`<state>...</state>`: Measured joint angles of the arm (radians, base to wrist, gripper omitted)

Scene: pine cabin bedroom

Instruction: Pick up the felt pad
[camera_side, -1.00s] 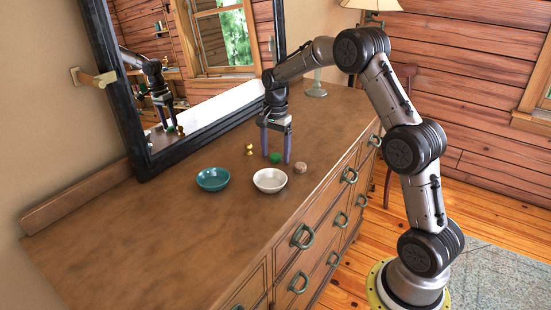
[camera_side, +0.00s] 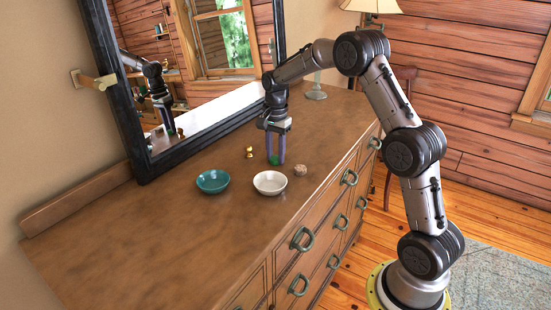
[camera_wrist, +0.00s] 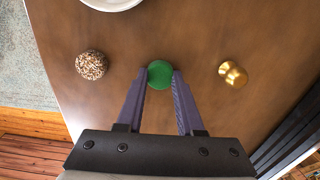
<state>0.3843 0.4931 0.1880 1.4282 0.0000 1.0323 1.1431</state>
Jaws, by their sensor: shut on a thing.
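The felt pad (camera_wrist: 160,74) is a small round green piece. In the wrist view it sits between my two purple fingertips, with one finger against each side. In the side view only a bit of its green (camera_side: 274,161) shows between the fingers. My gripper (camera_side: 275,160) points straight down over the dresser top and is shut on the pad. The pad is at the level of the dresser top; I cannot tell any gap under it.
On the dresser top (camera_side: 130,235), a brown speckled ball (camera_side: 300,169) lies close right of my gripper and a brass knob (camera_side: 249,152) lies left. A white bowl (camera_side: 270,182) and a teal bowl (camera_side: 212,181) stand nearer the camera. A framed mirror (camera_side: 140,160) stands behind.

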